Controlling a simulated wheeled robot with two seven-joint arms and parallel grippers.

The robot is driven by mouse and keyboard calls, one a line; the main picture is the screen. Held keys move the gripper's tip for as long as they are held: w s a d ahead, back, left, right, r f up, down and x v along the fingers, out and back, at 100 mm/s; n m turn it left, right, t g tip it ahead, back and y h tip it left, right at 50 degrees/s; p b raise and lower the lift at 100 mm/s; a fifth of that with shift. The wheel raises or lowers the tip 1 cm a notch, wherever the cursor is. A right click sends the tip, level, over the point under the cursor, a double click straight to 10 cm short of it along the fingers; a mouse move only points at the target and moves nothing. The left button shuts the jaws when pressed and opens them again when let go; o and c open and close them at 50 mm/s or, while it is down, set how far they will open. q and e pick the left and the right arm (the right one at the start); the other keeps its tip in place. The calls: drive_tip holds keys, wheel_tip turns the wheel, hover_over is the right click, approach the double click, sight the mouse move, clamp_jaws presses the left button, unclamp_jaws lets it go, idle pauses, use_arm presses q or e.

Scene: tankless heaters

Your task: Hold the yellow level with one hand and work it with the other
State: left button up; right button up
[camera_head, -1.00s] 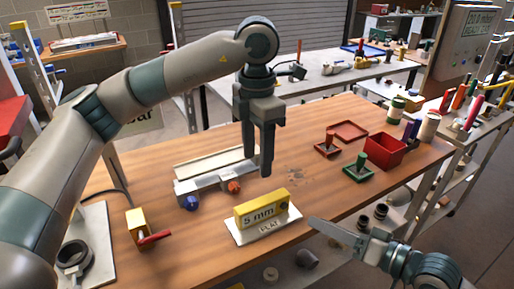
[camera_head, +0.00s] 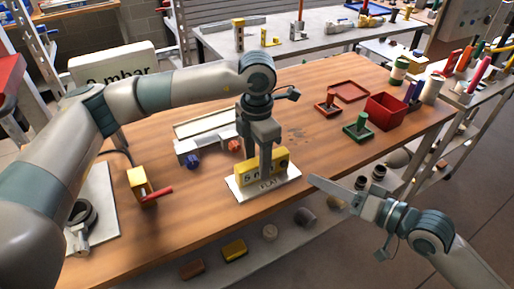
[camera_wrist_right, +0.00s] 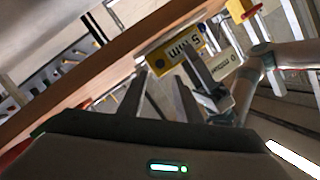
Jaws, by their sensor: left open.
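The yellow level (camera_head: 282,160), a block marked "5 mm", lies on a white plate (camera_head: 292,174) near the table's front edge. It also shows in the right wrist view (camera_wrist_right: 166,58). My left gripper (camera_head: 259,172) points straight down at the level, its open fingers hiding part of the label. I cannot tell whether the fingers touch it. My right gripper (camera_head: 314,181) is beside the plate's right end, apart from the level, pointing left. The right wrist view shows its two fingers (camera_wrist_right: 160,92) spread with nothing between them.
A yellow box with a red lever (camera_head: 140,184) stands left of the level. A white and grey unit with blue and orange knobs (camera_head: 205,135) lies behind. A red bin (camera_head: 385,110) and green-handled piece (camera_head: 358,126) stand right. Bare wood lies between.

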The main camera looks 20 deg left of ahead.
use_arm(q)
drive_tip(key=shift+f, duration=0.5)
drive_tip(key=c, duration=1.2)
clamp_jaws()
use_arm(e)
clamp_jaws()
